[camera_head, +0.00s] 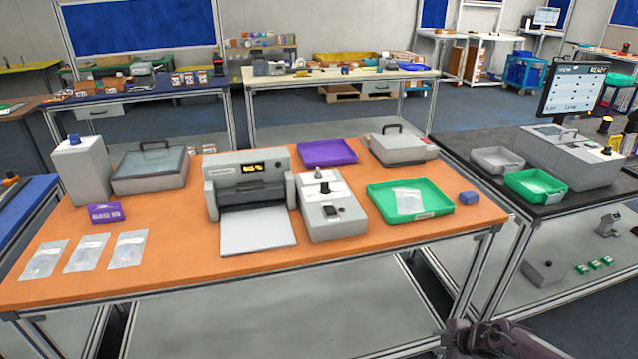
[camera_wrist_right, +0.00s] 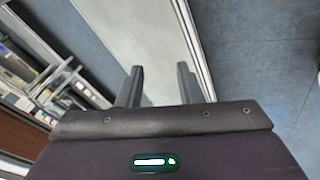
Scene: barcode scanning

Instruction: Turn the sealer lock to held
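A grey sealer-like machine (camera_head: 250,170) with a lit orange display stands mid-table, with a pale plate (camera_head: 257,231) in front. Beside it on the right is a grey control box (camera_head: 333,226) with a black-topped knob (camera_head: 325,188) and a small black switch part (camera_head: 331,211). I cannot tell which of these is the lock, nor read its setting. My right gripper (camera_head: 487,337) is low at the bottom right, in front of the table and well away from the machine. The right wrist view shows its two fingers (camera_wrist_right: 160,76) apart with nothing between them. My left gripper is out of view.
A black-topped bench (camera_head: 478,140) stands at right. Free tabletop lies along the front right.

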